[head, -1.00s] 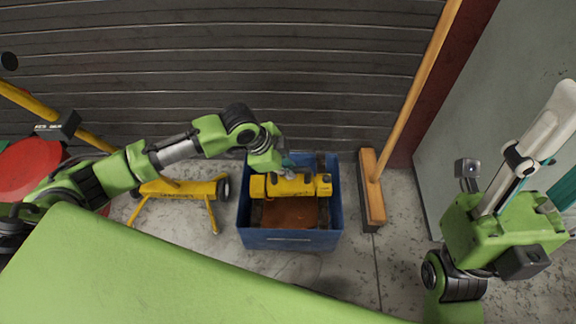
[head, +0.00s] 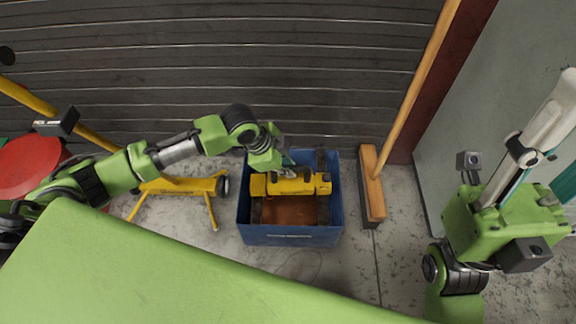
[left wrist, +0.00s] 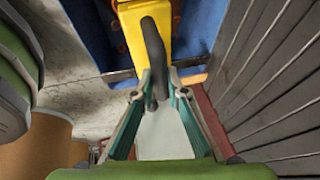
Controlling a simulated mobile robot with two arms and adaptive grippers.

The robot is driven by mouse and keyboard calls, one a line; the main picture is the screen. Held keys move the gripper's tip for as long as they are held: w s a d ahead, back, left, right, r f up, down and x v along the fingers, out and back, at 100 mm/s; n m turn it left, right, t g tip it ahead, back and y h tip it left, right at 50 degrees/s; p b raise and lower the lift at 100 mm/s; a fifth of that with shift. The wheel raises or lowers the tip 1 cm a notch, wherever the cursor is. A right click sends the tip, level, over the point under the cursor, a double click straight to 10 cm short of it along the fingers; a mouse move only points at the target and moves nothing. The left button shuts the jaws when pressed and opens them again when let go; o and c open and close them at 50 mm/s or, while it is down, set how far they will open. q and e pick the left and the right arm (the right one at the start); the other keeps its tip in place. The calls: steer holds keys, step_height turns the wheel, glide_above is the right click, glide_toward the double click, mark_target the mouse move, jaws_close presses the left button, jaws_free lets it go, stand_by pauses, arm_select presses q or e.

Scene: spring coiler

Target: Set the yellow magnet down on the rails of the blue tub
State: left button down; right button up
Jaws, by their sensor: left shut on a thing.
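The yellow magnet (head: 308,184) is a long block lying crosswise over the back half of the blue tub (head: 290,240). My left gripper (head: 286,172) reaches down on it from the upper left. In the left wrist view the gripper (left wrist: 156,88) is shut on the dark handle (left wrist: 153,48) of the yellow magnet (left wrist: 135,28). Dark rails (head: 323,212) run front to back inside the tub. The magnet spans them, but I cannot tell whether it touches them.
A broom (head: 373,190) stands just right of the tub. A yellow wheeled stand (head: 180,188) is to the left. The ribbed shutter (head: 320,80) is behind. A strip of bare floor lies in front of the tub.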

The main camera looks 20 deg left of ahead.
arm_select(q)
steer(key=shift+f, duration=0.3)
stand_by(0.9)
steer(key=c, duration=2)
jaws_free()
steer(key=shift+o, duration=0.4)
steer(key=shift+f, duration=0.1)
steer(key=shift+s+f, duration=0.1)
steer(key=v, duration=1.2)
